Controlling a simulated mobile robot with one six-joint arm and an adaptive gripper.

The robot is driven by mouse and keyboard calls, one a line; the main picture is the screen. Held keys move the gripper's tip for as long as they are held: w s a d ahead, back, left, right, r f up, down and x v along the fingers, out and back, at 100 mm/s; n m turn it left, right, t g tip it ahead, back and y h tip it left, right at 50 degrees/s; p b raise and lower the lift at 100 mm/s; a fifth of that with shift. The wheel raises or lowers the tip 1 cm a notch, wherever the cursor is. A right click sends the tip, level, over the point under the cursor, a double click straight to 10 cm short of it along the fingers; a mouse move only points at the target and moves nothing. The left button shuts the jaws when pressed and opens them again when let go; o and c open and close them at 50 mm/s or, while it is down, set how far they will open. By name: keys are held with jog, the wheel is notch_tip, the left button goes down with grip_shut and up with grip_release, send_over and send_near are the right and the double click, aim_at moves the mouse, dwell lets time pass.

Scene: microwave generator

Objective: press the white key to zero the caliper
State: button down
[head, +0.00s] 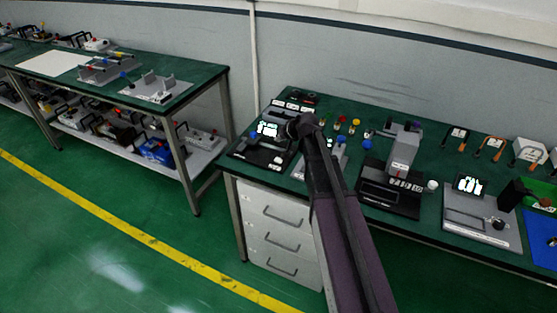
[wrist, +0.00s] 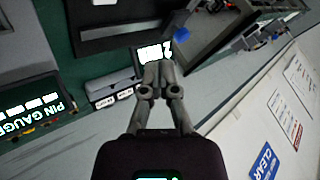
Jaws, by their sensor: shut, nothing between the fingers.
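The caliper unit is a black stand (head: 248,153) at the left end of the green bench in the head view. Its lit display (head: 267,129) shows pale, blurred digits and also appears in the wrist view (wrist: 150,54). Small white marks lie on the front of the stand, too small to tell which is the white key. My gripper (head: 291,129) is shut and empty, just right of the display in the head view. In the wrist view its closed fingertips (wrist: 159,66) overlap the display's lower right edge. I cannot tell whether they touch anything.
Right of my arm stand a grey press-like instrument (head: 403,155) and a grey plate with a lit display (head: 470,184). A blue knob (head: 339,140) is close by my arm. A second bench (head: 205,75) stands at left. The green floor between is clear.

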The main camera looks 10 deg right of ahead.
aim_at(276, 158)
jog(key=shift+w+d+r, duration=0.15)
jog(key=shift+w+r, duration=0.1)
jog(key=shift+w, duration=0.25)
jog(key=shift+f, duration=0.15)
notch_tip(276, 158, down, 8)
jog(key=b, duration=0.8)
jog(key=shift+f+b, duration=0.25)
jog(key=shift+b, duration=0.1)
jog(key=shift+f+b, duration=0.85)
jog(key=shift+b, duration=0.05)
dwell(2.2)
jog(key=shift+r, duration=0.2)
jog(key=shift+r+p, duration=0.65)
jog(key=shift+p, duration=0.25)
jog(key=shift+r, duration=0.1)
